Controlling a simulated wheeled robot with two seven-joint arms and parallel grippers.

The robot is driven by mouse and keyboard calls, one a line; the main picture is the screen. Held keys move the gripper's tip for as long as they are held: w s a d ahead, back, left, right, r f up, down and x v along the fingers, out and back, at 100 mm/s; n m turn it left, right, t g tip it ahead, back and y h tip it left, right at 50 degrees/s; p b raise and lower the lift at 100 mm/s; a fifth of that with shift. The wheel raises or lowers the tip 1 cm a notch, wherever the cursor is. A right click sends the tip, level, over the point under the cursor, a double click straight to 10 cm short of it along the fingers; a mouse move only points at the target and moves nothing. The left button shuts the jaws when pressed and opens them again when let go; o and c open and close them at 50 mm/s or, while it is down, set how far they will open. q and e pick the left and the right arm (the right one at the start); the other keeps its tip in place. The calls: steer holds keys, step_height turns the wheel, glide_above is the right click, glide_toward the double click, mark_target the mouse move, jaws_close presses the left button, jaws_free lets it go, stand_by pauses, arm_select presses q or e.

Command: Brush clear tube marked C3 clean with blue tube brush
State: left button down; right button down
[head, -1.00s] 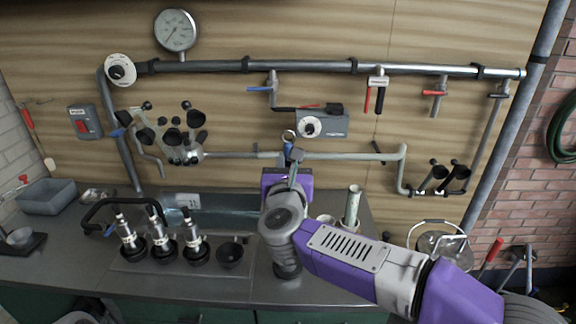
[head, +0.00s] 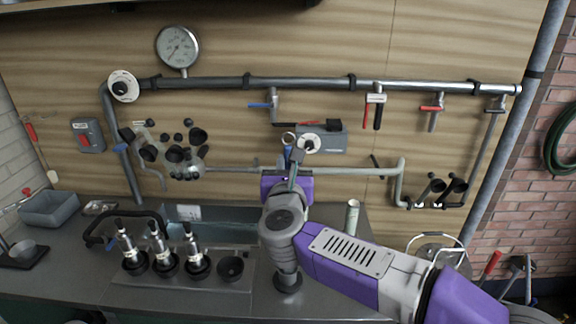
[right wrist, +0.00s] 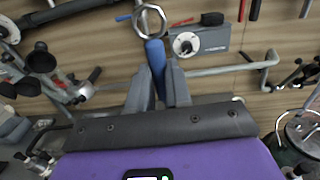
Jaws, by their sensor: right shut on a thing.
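My right gripper (head: 294,160) is shut on a blue handle (right wrist: 155,55) with a metal ring at its end, which looks like the blue tube brush. The right wrist view shows the gripper's fingers (right wrist: 157,88) closed around the handle, ring upward. The bristles are hidden. Several clear-looking tubes with black tops stand in black cups at the left of the counter, one being the front-left tube (head: 130,248). A pale upright tube (head: 352,215) stands right of my gripper. No C3 mark is legible, so I cannot tell which tube bears it. My left gripper is out of view.
A sink basin (head: 215,232) lies behind the black cups. A black curved handle (head: 118,219) arches at left. Pipes with valves (head: 375,98) and a grey box (head: 322,142) are on the wall behind my gripper. A grey tub (head: 50,208) sits far left.

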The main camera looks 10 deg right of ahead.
step_height(320, 180, up, 5)
steer(key=p, duration=0.3)
stand_by(0.4)
